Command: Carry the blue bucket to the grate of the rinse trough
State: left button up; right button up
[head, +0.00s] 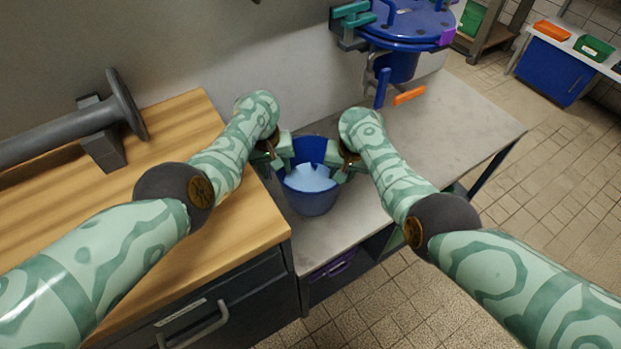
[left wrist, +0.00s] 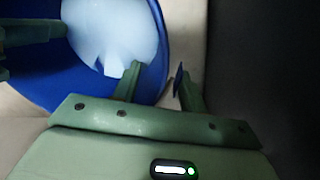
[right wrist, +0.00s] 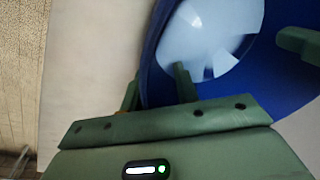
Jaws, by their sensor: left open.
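The blue bucket (head: 314,200) stands upright on the grey bench top (head: 352,222), right beside the wooden worktop. Pale blue-white contents (head: 309,177) fill part of it; they also show in the left wrist view (left wrist: 110,35) and the right wrist view (right wrist: 210,40). My left gripper (head: 283,160) is open at the bucket's left rim, one finger inside and one outside. In the left wrist view the outer finger is apart from the wall. My right gripper (head: 340,163) straddles the right rim and looks open. I cannot make out a rinse trough or its grate.
The wooden worktop (head: 235,218) on the left carries a grey flanged pipe (head: 62,132). The bench right of my right arm is clear. Tiled floor (head: 560,180) is open at the right.

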pick_arm(q)
jog(key=c, duration=0.5)
pick_arm(e)
jog(key=c, duration=0.5)
pick_arm(q)
grip_shut()
pick_arm(e)
grip_shut()
jog(key=shift+a+r, duration=0.1)
